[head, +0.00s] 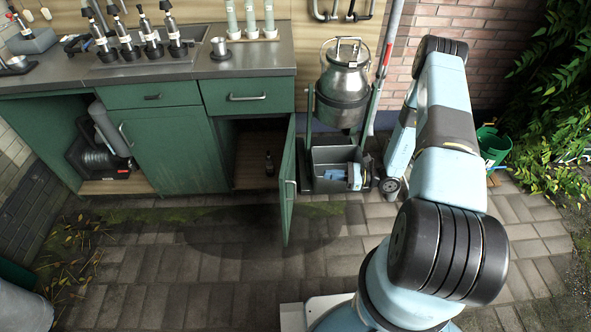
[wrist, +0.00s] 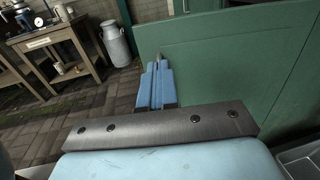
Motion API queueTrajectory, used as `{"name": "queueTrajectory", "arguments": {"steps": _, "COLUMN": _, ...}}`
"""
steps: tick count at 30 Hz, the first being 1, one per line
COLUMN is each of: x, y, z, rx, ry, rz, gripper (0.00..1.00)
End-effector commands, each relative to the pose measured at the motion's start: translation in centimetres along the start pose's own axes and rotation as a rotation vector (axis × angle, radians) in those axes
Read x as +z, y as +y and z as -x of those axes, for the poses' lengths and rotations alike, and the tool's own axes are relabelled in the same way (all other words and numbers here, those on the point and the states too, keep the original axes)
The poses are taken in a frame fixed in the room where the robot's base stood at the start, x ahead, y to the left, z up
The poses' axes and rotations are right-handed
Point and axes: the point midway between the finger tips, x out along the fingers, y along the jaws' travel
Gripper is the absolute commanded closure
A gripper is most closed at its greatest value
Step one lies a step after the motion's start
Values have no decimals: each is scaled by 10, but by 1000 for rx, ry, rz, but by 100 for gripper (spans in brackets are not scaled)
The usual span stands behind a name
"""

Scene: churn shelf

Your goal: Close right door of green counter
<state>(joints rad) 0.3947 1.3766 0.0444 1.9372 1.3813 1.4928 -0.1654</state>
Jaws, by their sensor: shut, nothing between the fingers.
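The green counter (head: 170,150) stands along the back wall. Its right door (head: 288,185) is swung open toward the front, seen nearly edge-on in the head view, with a metal handle on its outer face. The compartment behind it is open. My gripper (head: 335,174) is low on the right of this door, over a grey bin. In the wrist view my gripper (wrist: 158,68) is shut and empty, its blue fingers together before the green door panel (wrist: 235,65). I cannot tell whether the fingertips touch the door.
The grey bin (head: 335,153) and a metal churn (head: 344,85) on a stand are right of the counter. A milk can (wrist: 116,43) and wooden table (wrist: 60,45) show in the wrist view. Paving before the counter is clear.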

Motion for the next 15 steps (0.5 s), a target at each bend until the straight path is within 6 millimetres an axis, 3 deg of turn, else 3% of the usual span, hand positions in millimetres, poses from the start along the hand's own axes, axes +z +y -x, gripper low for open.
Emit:
{"name": "queueTrajectory", "arguments": {"steps": 7, "x": -3, "y": 0, "z": -12, "rx": -12, "ry": -3, "rz": -6, "gripper": 100}}
{"name": "queueTrajectory", "arguments": {"steps": 15, "x": -3, "y": -1, "z": -57, "rx": -12, "ry": -3, "rz": -6, "gripper": 100}}
